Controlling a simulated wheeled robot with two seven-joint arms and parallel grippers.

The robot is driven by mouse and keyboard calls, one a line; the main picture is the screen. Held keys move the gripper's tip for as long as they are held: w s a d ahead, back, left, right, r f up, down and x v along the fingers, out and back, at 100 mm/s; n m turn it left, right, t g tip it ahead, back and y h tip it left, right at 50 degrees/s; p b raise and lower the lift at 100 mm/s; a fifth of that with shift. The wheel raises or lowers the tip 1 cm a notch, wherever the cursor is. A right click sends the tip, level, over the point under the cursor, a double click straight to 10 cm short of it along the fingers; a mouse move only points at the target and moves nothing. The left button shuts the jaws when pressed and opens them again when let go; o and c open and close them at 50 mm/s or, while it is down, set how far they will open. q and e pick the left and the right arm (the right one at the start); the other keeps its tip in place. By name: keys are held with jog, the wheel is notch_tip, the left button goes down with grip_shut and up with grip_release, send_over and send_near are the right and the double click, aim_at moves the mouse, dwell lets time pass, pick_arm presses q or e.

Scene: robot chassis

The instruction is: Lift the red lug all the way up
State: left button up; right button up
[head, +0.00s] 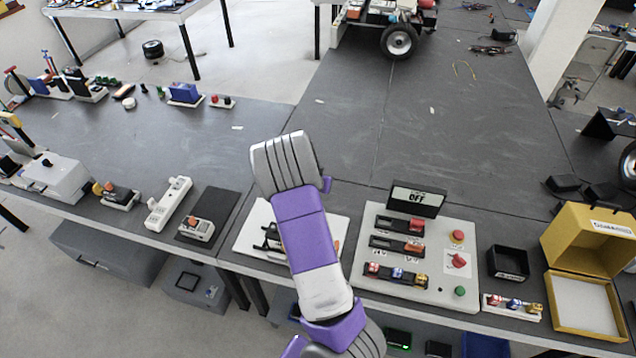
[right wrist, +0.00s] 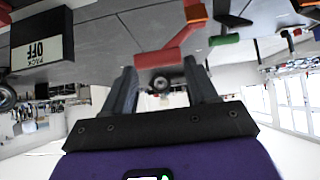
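The red lug (right wrist: 160,58) shows in the right wrist view, straight ahead of my right gripper (right wrist: 160,72). The two dark fingers stand wide apart, with the lug's near end across the gap at the fingertips. I see no clear grip on it. In the head view my purple and silver arm rises in the middle and covers part of a white plate (head: 252,240) with dark fittings. The lug and the right fingertips cannot be made out there. My left gripper is not in view.
Right of my arm stands a control panel (head: 408,285) with red and green buttons and an "OFF" sign (head: 416,197); the sign also shows in the right wrist view (right wrist: 40,48). A yellow box (head: 590,240) is open farther right.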

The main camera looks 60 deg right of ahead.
jog(key=shift+o, duration=0.9)
jog(key=shift+d+f, duration=0.1)
jog(key=shift+f, duration=0.15)
jog(key=shift+a+r, duration=0.25)
jog(key=shift+a, duration=0.15)
jog(key=p+v, duration=0.2)
jog(key=v, duration=0.5)
